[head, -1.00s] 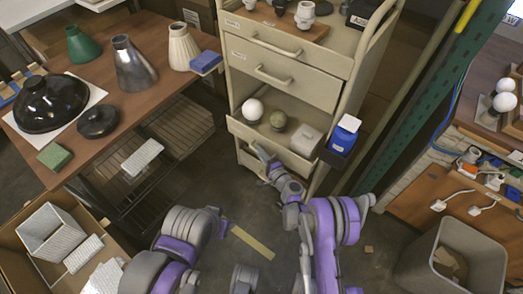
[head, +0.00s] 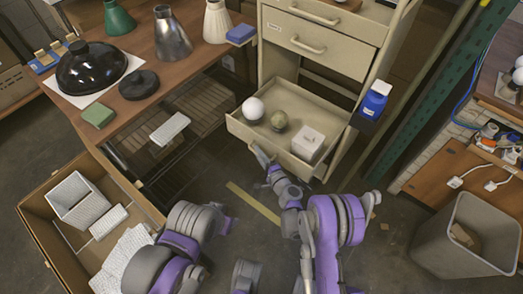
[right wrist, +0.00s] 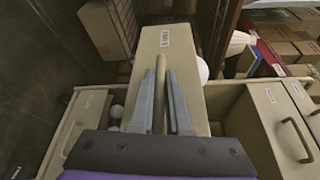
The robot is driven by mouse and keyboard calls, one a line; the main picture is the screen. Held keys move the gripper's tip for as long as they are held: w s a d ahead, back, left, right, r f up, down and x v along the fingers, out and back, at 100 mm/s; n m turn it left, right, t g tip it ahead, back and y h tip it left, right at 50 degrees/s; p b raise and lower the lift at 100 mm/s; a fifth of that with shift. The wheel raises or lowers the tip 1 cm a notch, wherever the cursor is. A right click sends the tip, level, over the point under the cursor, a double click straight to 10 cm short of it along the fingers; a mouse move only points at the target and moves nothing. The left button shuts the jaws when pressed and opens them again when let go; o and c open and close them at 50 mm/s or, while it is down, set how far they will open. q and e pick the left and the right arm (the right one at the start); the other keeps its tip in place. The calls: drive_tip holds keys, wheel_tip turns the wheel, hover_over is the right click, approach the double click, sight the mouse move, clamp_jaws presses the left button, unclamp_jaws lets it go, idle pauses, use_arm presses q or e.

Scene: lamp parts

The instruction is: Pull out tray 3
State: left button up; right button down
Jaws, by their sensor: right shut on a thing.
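Tray 3 (head: 237,127) is the open beige drawer of the cabinet, pulled well out. In the right wrist view, my gripper's fingers (right wrist: 160,95) are shut around the bar handle (right wrist: 161,80) of the labelled drawer front (right wrist: 165,38). In the head view the handle is mostly hidden by the gripper. My left arm shows at the lower left, but its gripper does not.
Two shut drawers (head: 320,50) are above the tray. A grey bin (head: 466,235) stands right. Some floor before the tray is clear.

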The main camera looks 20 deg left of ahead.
drive_tip(key=shift+s+a, duration=0.2)
drive_tip(key=shift+s, duration=0.3)
drive_tip(key=c, duration=0.9)
unclamp_jaws()
drive_tip(key=b+v, duration=0.3)
drive_tip(key=v, duration=0.7)
drive_tip(key=shift+s+d, duration=0.25)
drive_tip(key=shift+d, duration=0.05)
